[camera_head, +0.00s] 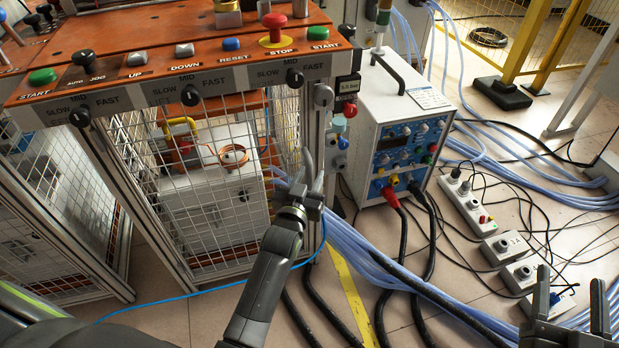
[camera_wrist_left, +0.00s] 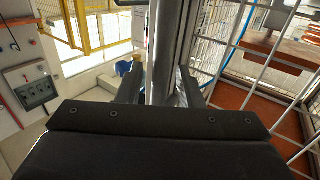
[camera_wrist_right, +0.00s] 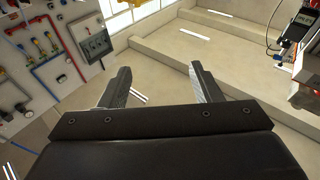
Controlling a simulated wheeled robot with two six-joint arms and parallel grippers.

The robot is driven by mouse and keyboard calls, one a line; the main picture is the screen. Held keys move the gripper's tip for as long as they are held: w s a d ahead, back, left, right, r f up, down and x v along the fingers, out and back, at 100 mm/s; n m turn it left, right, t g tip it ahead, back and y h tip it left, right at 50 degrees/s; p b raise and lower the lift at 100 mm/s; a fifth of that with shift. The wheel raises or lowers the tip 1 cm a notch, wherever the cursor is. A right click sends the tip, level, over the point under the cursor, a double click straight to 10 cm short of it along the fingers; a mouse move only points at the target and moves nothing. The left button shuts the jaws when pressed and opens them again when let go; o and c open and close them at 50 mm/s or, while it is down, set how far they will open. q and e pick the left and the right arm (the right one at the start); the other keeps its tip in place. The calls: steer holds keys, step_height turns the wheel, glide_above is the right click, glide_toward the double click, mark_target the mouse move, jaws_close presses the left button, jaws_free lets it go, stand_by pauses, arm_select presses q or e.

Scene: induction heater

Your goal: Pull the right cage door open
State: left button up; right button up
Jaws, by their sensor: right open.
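The right cage door (camera_head: 216,215) is a wire-mesh panel in a metal frame below the orange control panel. It looks closed, with a copper coil (camera_head: 233,155) behind the mesh. My left gripper (camera_head: 313,172) is at the right edge of this cage. In the left wrist view a vertical metal bar (camera_wrist_left: 162,50) stands between its fingers (camera_wrist_left: 160,88), which look closed around it. The exact contact is hidden. My right gripper (camera_head: 571,292) is open and empty at the lower right, apart from the cage. It also shows open in the right wrist view (camera_wrist_right: 160,85).
The orange control panel (camera_head: 120,58) with buttons and knobs overhangs the cage. A white power unit (camera_head: 402,110) stands right of it. Cables, a power strip (camera_head: 466,206) and small socket boxes (camera_head: 505,246) lie on the floor at right. A left cage (camera_head: 55,180) stands beside it.

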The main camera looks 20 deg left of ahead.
arm_select(q)
steer(key=shift+w+b, duration=0.25)
steer(key=shift+b, duration=0.1)
arm_select(e)
step_height(320, 180, up, 6)
steer(key=s+a+n+t, duration=0.1)
steer(key=t, duration=0.2)
steer(key=shift+s+f+t+y, duration=0.15)
steer(key=shift+s+t+y, duration=0.15)
steer(key=shift+s+t, duration=0.1)
arm_select(q)
jaws_close()
